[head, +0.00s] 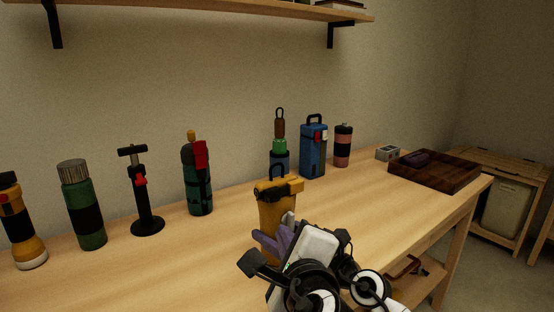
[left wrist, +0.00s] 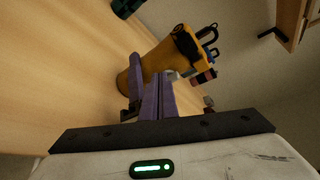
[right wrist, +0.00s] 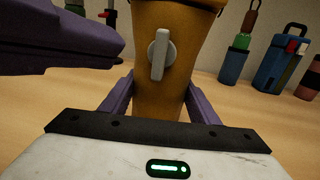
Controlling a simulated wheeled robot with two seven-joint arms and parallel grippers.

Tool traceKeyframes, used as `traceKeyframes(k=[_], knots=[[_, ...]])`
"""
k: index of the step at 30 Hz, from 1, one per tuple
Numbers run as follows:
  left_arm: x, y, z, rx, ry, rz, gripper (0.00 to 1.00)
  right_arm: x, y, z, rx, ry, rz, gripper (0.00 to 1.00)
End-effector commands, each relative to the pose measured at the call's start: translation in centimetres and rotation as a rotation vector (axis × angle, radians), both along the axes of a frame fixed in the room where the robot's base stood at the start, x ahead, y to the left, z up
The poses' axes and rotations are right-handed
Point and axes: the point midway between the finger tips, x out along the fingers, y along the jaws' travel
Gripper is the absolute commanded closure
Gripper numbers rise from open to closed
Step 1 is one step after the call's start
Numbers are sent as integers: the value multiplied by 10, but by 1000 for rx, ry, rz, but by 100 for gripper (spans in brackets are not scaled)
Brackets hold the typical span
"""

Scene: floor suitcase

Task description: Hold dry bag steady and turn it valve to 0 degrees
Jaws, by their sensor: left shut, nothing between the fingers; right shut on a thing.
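The dry bag (head: 276,207) is orange-yellow with a dark clip and loop on top, standing upright on the table. Its grey valve (right wrist: 159,55) is on the side facing me, its lever pointing nearly straight down in the right wrist view. My right gripper (right wrist: 160,105) is shut on the lower part of the bag, a purple finger on each side. My left gripper (left wrist: 150,88) is shut and empty, close to the bag; in the right wrist view its purple fingers (right wrist: 95,45) are left of the valve, with a small gap. In the head view my arms hide the bag's base.
A wooden table (head: 130,285) carries a flashlight (head: 22,225), green bottle (head: 85,205), black stand (head: 145,195), dark green canister (head: 197,180), blue container (head: 313,150) and pink-and-black bottle (head: 343,147). A dark tray (head: 435,172) is at the right end. A shelf (head: 200,8) hangs above.

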Motion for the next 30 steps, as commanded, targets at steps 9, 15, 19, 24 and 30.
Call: traceKeyframes(k=[9, 15, 19, 24, 30], knots=[[-30, -21, 0, -2, 1, -1, 100, 0, -1, 0, -1, 0, -2, 77], [-35, -23, 0, -1, 0, 0, 100, 0, -1, 0, -1, 0, -2, 77], [-35, -23, 0, -1, 0, 0, 100, 0, -1, 0, -1, 0, -2, 77], [-35, -31, 14, -3, -7, -2, 100, 0, -1, 0, -1, 1, -1, 77], [-34, -39, 29, 0, -2, 0, 100, 0, -1, -1, -1, 1, -1, 77]])
